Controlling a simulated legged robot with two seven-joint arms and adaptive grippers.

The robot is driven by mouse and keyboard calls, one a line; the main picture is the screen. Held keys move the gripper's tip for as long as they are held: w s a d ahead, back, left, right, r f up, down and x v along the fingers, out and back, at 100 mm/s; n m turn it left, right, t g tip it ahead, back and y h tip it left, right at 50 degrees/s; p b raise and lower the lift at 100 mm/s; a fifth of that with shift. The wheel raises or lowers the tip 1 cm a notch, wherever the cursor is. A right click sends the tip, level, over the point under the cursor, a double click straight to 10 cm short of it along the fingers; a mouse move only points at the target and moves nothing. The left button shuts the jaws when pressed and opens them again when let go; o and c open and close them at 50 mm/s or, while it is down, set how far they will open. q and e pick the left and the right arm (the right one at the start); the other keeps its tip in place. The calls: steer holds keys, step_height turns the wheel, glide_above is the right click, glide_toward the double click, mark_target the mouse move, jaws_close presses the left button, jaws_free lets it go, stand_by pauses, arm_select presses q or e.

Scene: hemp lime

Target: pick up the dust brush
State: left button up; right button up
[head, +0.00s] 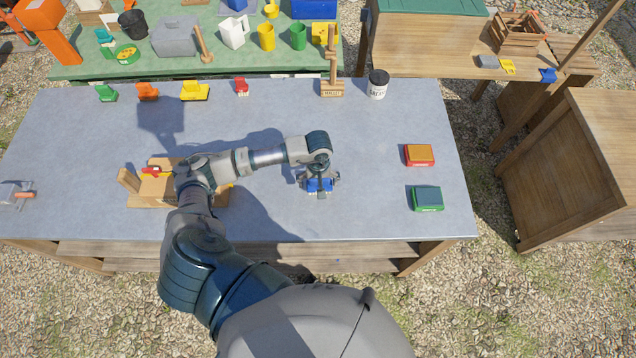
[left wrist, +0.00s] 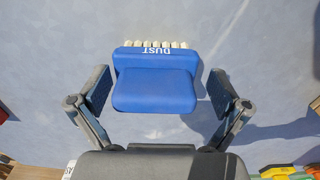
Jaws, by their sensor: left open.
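The dust brush (left wrist: 154,88) is a blue block with a raised grip, white bristles along its far edge and the word DUST in white. It lies on the grey tabletop, and in the head view a blue part of it (head: 319,186) shows under my left gripper (head: 318,179). In the left wrist view my left gripper (left wrist: 159,90) is open, with one finger on each side of the brush. Gaps show between the fingers and the brush. The arm comes in from the left and hides part of the brush in the head view. My right gripper is not in view.
A red-and-yellow block (head: 419,155) and a green block (head: 427,198) lie to the right. A dark-lidded jar (head: 377,84) and a wooden stand (head: 332,88) are at the back edge. A wooden holder (head: 150,190) stands left, under my arm. The tabletop around the brush is clear.

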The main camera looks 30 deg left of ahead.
arm_select(q)
steer(key=shift+d+f, duration=0.1)
steer(key=shift+f, duration=0.5)
steer(key=shift+d+f, duration=0.2)
steer(key=shift+d, duration=0.1)
steer(key=c, duration=1)
steer(key=shift+o, duration=0.2)
steer(key=shift+a, duration=0.2)
